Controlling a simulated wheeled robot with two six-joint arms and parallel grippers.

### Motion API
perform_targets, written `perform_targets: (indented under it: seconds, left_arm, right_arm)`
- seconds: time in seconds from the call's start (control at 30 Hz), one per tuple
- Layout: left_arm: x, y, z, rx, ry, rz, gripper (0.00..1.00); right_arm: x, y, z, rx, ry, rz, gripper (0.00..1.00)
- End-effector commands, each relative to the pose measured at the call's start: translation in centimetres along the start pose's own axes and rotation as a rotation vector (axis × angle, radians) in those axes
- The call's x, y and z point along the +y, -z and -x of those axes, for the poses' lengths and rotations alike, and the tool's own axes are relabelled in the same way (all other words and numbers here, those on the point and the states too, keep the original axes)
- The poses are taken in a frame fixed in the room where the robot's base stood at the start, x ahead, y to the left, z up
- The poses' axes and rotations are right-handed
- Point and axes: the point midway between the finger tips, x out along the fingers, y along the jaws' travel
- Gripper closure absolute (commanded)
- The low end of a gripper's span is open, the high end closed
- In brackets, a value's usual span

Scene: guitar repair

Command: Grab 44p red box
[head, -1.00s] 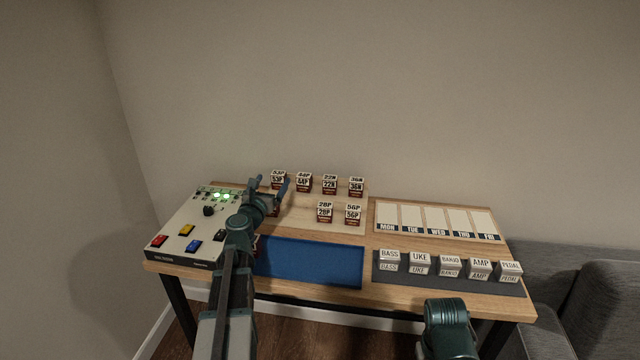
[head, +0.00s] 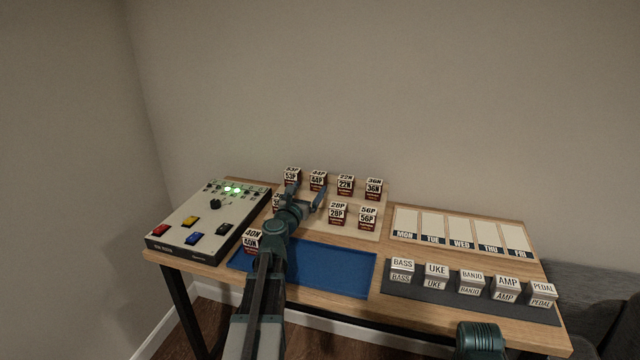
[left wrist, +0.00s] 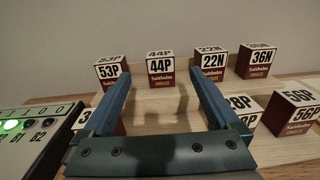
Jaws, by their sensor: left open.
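The 44P box (head: 318,180), dark red below with a white label on top, stands in the back row of the wooden board, between the 53P box (head: 292,177) and the 22N box (head: 345,184). In the left wrist view the 44P box (left wrist: 160,69) lies ahead, between the lines of my two fingers. My left gripper (head: 306,192) is open and empty, in front of the 44P box and apart from it. It also shows in the left wrist view (left wrist: 160,95). My right gripper is not in view; only part of my right arm shows at the bottom.
The 36N box (head: 374,188) ends the back row. The 28P box (head: 337,214) and 56P box (head: 367,217) stand to the gripper's right. A control panel (head: 175,242) is at left.

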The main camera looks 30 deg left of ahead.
Motion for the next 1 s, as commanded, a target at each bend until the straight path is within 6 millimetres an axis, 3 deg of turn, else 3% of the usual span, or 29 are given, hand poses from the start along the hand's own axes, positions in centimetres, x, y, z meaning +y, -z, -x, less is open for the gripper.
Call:
perform_targets:
  seconds: [0.4, 0.73, 1.0]
  left_arm:
    - [0.0, 0.0, -7.4, 0.0, 0.001, 0.0, 0.05]
    - [0.0, 0.1, -8.4, 0.0, 0.001, 0.0, 0.05]
    - [0.1, 0.2, -12.2, 0.0, 0.0, 0.0, 0.05]
  right_arm:
    - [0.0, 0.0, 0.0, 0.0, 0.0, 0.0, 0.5]
    - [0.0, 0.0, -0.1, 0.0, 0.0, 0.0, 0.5]
    - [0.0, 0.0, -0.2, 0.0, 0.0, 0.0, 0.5]
